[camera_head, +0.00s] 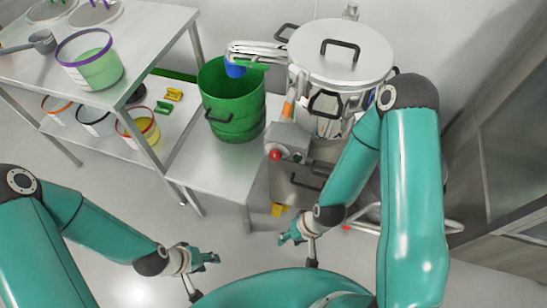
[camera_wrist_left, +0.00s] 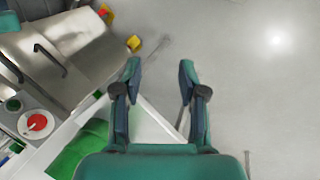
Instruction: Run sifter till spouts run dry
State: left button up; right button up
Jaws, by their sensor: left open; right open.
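The sifter (camera_head: 368,52) stands at the back right in the head view, its round steel lid closed. A spout with a blue end (camera_head: 235,68) points into a green bin (camera_head: 228,128) on a steel bench. A grey control box (camera_head: 288,140) with a red button (camera_head: 275,155) sits on the sifter's front. The red button also shows in the left wrist view (camera_wrist_left: 37,123). My left gripper (camera_head: 212,257) is open and empty, low in front of the bench. My right gripper (camera_head: 287,237) is open, below and in front of the sifter. Flow from the spouts is too small to tell.
A steel table (camera_head: 150,38) at the left holds a purple-rimmed tub (camera_head: 96,70) and a scoop (camera_head: 42,42). Several tubs and coloured clips sit on its lower shelf. A cabinet (camera_head: 510,150) stands at the right. The floor between my arms is clear.

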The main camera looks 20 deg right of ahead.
pick_arm(q)
jog(key=shift+o, duration=0.3)
jog(key=o, duration=0.3)
jog(key=shift+o, duration=0.9)
jog(key=shift+m+t, duration=0.3)
jog(key=shift+t, duration=0.4)
jog(key=w+f+b, duration=0.1)
jog(key=b, duration=0.1)
jog(key=w+f+b, duration=0.2)
jog(key=b, duration=0.1)
jog(key=shift+w+a, duration=0.15)
jog(key=shift+w, duration=0.1)
jog(key=m+t+h+b, duration=0.6)
jog(key=t+b, duration=0.7)
jog(key=b, duration=1.5)
send_near(275, 158)
jog(key=b+x, duration=0.2)
jog(key=x, duration=0.7)
jog(key=shift+w, duration=0.25)
